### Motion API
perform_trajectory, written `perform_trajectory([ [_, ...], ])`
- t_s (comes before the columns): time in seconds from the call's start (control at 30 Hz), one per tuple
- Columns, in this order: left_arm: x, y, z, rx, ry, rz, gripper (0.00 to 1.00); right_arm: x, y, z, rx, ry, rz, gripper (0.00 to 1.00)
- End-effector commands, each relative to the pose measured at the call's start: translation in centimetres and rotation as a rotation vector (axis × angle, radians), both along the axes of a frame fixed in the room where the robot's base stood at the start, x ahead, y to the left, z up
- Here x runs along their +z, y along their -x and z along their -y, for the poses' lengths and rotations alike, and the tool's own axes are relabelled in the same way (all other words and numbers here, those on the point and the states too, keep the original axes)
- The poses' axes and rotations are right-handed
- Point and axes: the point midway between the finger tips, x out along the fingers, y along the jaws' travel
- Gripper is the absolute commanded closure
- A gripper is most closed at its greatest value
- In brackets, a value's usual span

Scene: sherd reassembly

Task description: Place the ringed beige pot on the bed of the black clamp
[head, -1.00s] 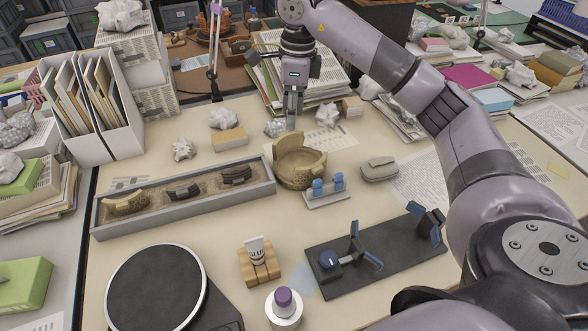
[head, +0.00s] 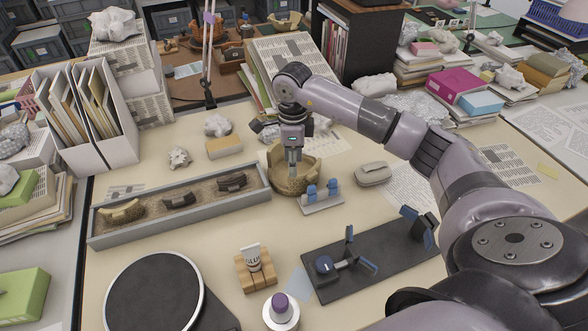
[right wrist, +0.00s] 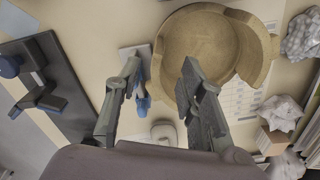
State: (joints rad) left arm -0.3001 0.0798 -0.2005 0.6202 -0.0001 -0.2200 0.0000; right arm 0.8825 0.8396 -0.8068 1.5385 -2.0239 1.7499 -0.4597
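The beige pot (head: 303,184) stands on the table, with part of its wall broken away. In the right wrist view the pot (right wrist: 205,42) is seen from above, its open inside showing. My right gripper (head: 292,172) is at the pot in the head view. In the right wrist view its fingers (right wrist: 160,63) are spread, one over the pot's rim, the other beside the pot; contact cannot be told. The black clamp (head: 388,251) lies front right, its flat bed bare between upright blue-padded jaws; part of it shows in the right wrist view (right wrist: 68,85). My left gripper is not in view.
A small stand with blue clips (head: 321,204) is right in front of the pot. A grey case (head: 372,174) lies to its right. A sand tray (head: 110,237) holds sherds at left. A glue tube (head: 253,257), a purple-capped jar (head: 281,312) and a turntable (head: 150,295) are nearer.

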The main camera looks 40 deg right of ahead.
Motion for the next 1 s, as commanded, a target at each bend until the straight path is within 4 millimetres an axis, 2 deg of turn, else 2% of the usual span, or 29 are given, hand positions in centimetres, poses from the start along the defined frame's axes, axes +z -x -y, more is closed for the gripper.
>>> perform_trajectory([
  [0.1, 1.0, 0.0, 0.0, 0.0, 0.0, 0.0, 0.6, -1.8, 0.3, 0.0, 0.0, -0.001, -0.007, 0.64],
  [0.23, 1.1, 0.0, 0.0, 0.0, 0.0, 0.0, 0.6, -3.5, 0.2, 0.0, 0.0, 0.0, -0.004, 0.64],
  [0.53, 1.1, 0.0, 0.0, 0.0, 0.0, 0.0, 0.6, -4.2, 0.2, 0.0, 0.0, 0.0, 0.0, 0.64],
  [1.0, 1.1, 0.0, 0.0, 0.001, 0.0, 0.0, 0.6, -4.2, 0.2, 0.0, 0.0, 0.0, -0.001, 0.94],
])
